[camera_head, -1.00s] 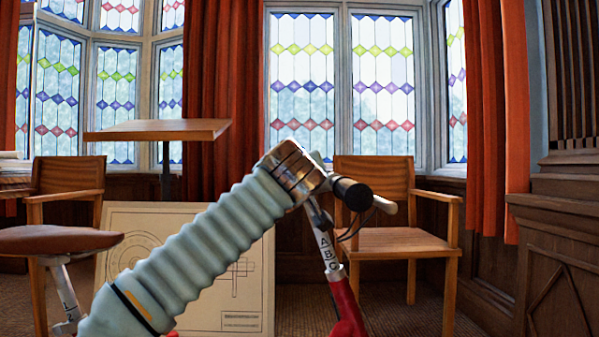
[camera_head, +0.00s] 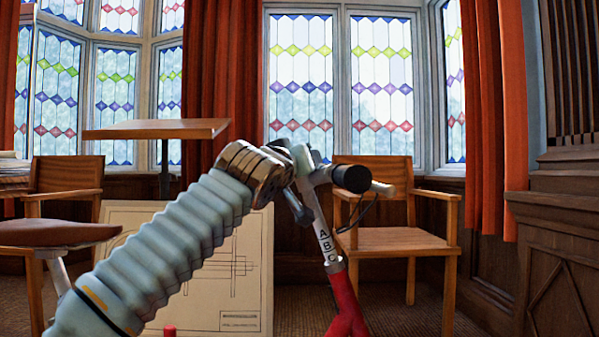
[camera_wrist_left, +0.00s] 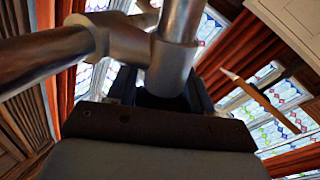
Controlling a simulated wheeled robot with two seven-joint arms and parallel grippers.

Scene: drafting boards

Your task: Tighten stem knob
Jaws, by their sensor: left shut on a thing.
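A red bicycle frame (camera_head: 346,305) stands low in the middle of the head view. Its silver stem (camera_head: 325,240) carries the letters A, B, C and leans a little to the left. The handlebar with a black grip (camera_head: 351,178) crosses its top. My left gripper (camera_head: 304,160) reaches in from the left and is shut at the stem joint. In the left wrist view its fingers flank a dark part (camera_wrist_left: 163,101) below the silver joint (camera_wrist_left: 168,65). This dark part looks like the stem knob, but it is mostly hidden. My right gripper is out of view.
A wooden armchair (camera_head: 385,240) stands behind the bicycle. A drawing board (camera_head: 240,300) leans behind my left arm. A brown saddle (camera_head: 55,233) is at the left, and a tilted wooden table top (camera_head: 155,129) is farther back. Dark panelling (camera_head: 560,240) closes the right side.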

